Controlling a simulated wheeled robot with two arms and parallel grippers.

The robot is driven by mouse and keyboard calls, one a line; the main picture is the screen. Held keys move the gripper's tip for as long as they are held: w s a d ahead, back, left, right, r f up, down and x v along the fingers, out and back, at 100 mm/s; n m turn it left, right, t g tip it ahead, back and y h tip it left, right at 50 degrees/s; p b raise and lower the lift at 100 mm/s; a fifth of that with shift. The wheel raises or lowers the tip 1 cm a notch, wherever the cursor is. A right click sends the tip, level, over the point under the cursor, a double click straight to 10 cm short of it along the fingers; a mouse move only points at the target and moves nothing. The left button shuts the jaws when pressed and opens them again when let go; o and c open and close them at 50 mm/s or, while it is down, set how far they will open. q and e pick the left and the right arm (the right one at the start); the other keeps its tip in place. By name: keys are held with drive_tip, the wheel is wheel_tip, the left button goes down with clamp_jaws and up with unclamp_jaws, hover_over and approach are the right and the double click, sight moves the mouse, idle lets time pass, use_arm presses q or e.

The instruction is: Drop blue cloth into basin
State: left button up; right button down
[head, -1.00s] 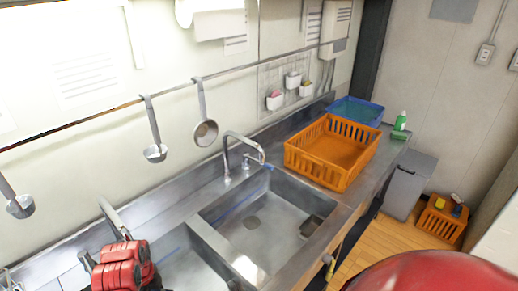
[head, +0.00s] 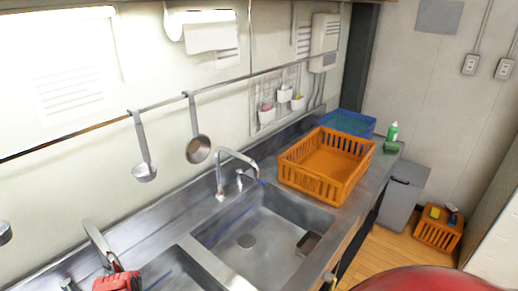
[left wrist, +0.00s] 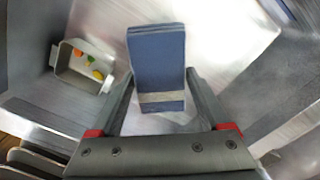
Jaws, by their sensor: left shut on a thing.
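The blue cloth (left wrist: 157,60) is folded into a flat block with a pale band near its lower end. It shows in the left wrist view, between the fingers of my left gripper (left wrist: 158,88), which is shut on it. Grey metal surfaces lie behind the cloth; its height above them cannot be told. In the head view, the steel sink has a right basin (head: 225,251) with a drain and a left basin (head: 165,272), partly cut off by the frame. A red part of my left arm shows at the bottom left; the cloth is not visible there. My right gripper is not in view.
A grey container (left wrist: 64,59) with orange and green bits shows in the left wrist view. A faucet (head: 220,170) rises behind the right basin. An orange crate (head: 318,183), a blue basket (head: 365,127) and a green bottle (head: 392,132) stand on the counter to the right. Ladles hang behind.

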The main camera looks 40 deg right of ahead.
use_arm(q)
drive_tip(key=o, duration=1.5)
drive_tip(key=shift+r+b, duration=0.45)
drive_tip(key=shift+b, duration=0.2)
drive_tip(key=r+p, duration=0.2)
drive_tip(key=r, duration=0.1)
drive_tip(key=shift+s+r+p, duration=0.25)
drive_tip(key=shift+s+p, duration=0.15)
drive_tip(key=shift+s+r+p, duration=0.15)
drive_tip(key=shift+s+p, duration=1.65)
drive_tip(key=shift+s, duration=2)
drive_tip(key=shift+s+r+p, duration=0.15)
drive_tip(key=shift+s+p, duration=1.65)
drive_tip(key=shift+s, duration=2)
